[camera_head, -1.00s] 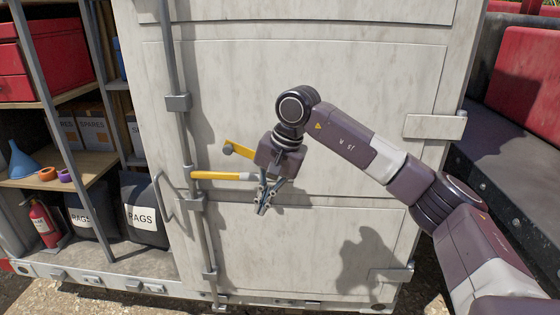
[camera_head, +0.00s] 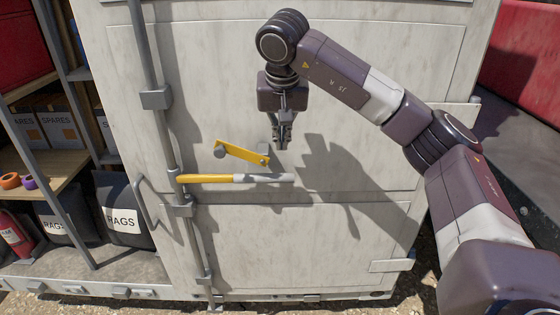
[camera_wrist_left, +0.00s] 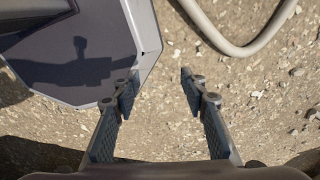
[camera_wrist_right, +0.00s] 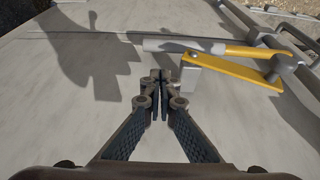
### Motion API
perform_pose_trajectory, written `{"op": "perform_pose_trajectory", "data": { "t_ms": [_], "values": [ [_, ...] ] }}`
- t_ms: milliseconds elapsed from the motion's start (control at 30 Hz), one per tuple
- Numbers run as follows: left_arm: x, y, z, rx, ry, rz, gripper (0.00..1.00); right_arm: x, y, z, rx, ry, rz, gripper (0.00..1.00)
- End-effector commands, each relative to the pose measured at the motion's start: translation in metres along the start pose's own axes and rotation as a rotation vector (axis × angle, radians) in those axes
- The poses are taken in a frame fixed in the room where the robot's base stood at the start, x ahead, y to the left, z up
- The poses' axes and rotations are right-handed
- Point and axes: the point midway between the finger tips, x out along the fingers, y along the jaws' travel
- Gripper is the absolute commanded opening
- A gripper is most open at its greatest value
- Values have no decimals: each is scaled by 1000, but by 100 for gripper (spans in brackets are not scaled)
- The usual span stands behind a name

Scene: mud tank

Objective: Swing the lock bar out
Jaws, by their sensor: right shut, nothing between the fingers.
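On the pale cabinet door, a yellow bar (camera_head: 243,154) slopes down to the right from a round grey pivot. It also shows in the right wrist view (camera_wrist_right: 232,70). Just below it, a handle with a yellow grip and grey end (camera_head: 232,178) lies nearly level, joined to a vertical grey rod (camera_head: 154,100). My right gripper (camera_head: 281,145) points down with its fingers shut and empty. It appears just right of and above the yellow bar's right end; contact cannot be told. My left gripper (camera_wrist_left: 158,75) is open and empty above gravel, seen only in its wrist view.
Left of the door stand open shelves with boxes, a fire extinguisher (camera_head: 14,235) and a dark rags bag (camera_head: 122,208). A loop handle (camera_head: 148,203) sits near the rod. A grey hose (camera_wrist_left: 230,45) lies near my left gripper.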

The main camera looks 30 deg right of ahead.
Motion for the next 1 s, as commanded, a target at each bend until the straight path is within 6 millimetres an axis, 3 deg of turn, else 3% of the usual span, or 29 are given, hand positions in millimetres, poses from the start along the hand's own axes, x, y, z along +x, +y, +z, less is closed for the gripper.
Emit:
{"op": "perform_pose_trajectory", "data": {
  "t_ms": [167, 400, 500, 700, 1000],
  "values": [
    [-7, 2, 8, 1, -11, 2, 40, 15, 1, 0, 1, -4, 3, 0],
    [-23, -4, -30, 2, 42, -4, 40, 58, 0, 0, 1, -5, 3, 0],
    [-28, -4, -36, 3, 50, -4, 40, 74, 1, 1, 1, -5, 3, 0],
    [-34, -3, -25, 3, 34, -3, 40, 95, 0, 1, 0, -3, 1, 0],
    [-34, -2, -14, 2, 17, -1, 40, 100, 0, 1, 0, -1, -1, 0]
  ]
}}
